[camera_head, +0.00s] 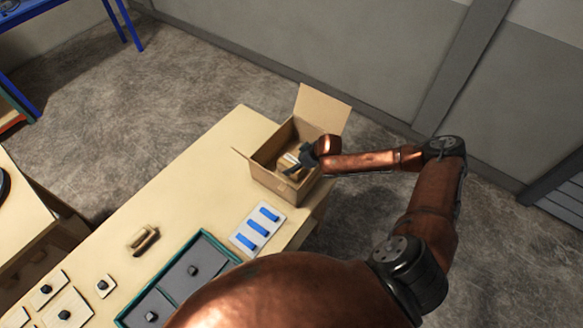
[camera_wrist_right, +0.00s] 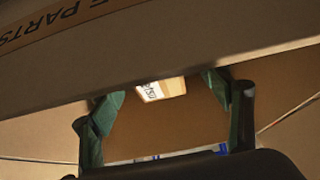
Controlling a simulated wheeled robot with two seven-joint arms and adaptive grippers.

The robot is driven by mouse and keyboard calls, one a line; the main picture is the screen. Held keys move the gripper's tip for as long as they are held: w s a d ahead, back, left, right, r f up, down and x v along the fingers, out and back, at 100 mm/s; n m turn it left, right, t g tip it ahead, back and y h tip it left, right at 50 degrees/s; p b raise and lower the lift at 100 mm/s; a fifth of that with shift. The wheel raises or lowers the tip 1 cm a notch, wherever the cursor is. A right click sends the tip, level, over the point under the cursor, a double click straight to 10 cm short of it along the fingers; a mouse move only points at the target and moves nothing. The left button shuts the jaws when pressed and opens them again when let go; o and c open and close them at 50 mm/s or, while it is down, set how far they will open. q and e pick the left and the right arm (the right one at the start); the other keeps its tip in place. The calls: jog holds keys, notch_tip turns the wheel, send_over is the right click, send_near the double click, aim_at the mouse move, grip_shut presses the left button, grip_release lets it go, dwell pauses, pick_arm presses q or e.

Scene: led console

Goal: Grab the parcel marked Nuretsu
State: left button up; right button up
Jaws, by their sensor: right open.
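An open cardboard box (camera_head: 283,185) stands at the far right corner of the table, its flaps up. My right gripper (camera_head: 291,171) is at the box opening, with its fingers reaching down into it. In the right wrist view the two green-lined fingers (camera_wrist_right: 172,112) are spread apart and hold nothing. A small parcel (camera_wrist_right: 161,89) with a white label shows between and beyond them. Only part of its lettering shows, seemingly ending in "etsu". In the head view a pale parcel (camera_head: 287,161) lies inside the box, partly hidden by the gripper. My left gripper is not in view.
A white panel with blue bars (camera_head: 257,229) lies just in front of the box. A green-rimmed tray (camera_head: 196,268), small panels with black knobs (camera_head: 68,312) and a brown handle-like piece (camera_head: 143,240) are on the table. The box wall (camera_wrist_right: 150,50) crosses close to my right fingers.

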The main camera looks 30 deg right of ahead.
aim_at(294, 163)
jog(key=x, duration=0.4)
jog(key=shift+w+d+f, duration=0.1)
jog(key=shift+d+f, duration=0.1)
jog(key=shift+d, duration=0.05)
jog(key=shift+r, duration=0.1)
jog(key=c, duration=1.5)
